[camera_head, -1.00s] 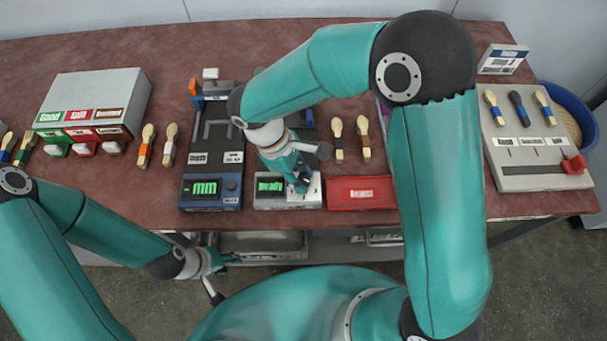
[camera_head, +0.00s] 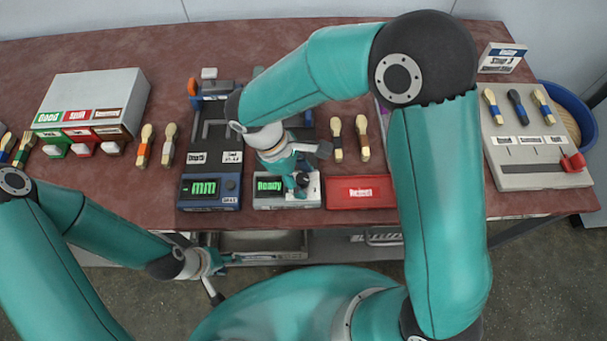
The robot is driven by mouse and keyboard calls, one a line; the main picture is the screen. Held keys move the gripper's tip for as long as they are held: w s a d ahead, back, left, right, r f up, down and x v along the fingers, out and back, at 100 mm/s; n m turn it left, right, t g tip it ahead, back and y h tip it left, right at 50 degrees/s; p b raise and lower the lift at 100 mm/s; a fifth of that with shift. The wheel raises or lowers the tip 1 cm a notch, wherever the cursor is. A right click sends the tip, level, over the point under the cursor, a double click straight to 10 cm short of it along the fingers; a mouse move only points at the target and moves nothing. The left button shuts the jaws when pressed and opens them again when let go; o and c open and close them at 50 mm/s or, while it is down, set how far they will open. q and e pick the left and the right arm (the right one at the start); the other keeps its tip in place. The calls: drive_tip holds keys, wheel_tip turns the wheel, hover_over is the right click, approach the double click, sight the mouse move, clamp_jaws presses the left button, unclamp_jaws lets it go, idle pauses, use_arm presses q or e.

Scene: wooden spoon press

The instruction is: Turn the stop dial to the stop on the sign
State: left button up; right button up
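The press unit (camera_head: 261,202) with a green "Ready" display stands at the front of the table. My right gripper (camera_head: 299,187) reaches down over the right part of its front panel. A small dark round part, perhaps the dial, shows at the gripper's fingers, which hide most of it. I cannot tell whether the fingers are closed on it. The small sign (camera_head: 501,60) stands at the back right; its top line seems to read "Stop", and its value is too small to read. My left gripper (camera_head: 228,257) is low in front of the table edge, apart from everything on top.
A gauge unit (camera_head: 209,205) with an "mm" display stands left of the press. A red tray (camera_head: 361,204) lies to its right. A labelled bin block (camera_head: 95,95) is at left, and a grey board (camera_head: 525,180) with a red part is at right.

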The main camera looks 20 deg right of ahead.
drive_tip(key=shift+w, duration=0.1)
drive_tip(key=shift+w+a+r, duration=0.15)
drive_tip(key=shift+a+r, duration=0.1)
drive_tip(key=shift+r, duration=0.35)
drive_tip(key=v, duration=1)
drive_tip(key=shift+r, duration=0.3)
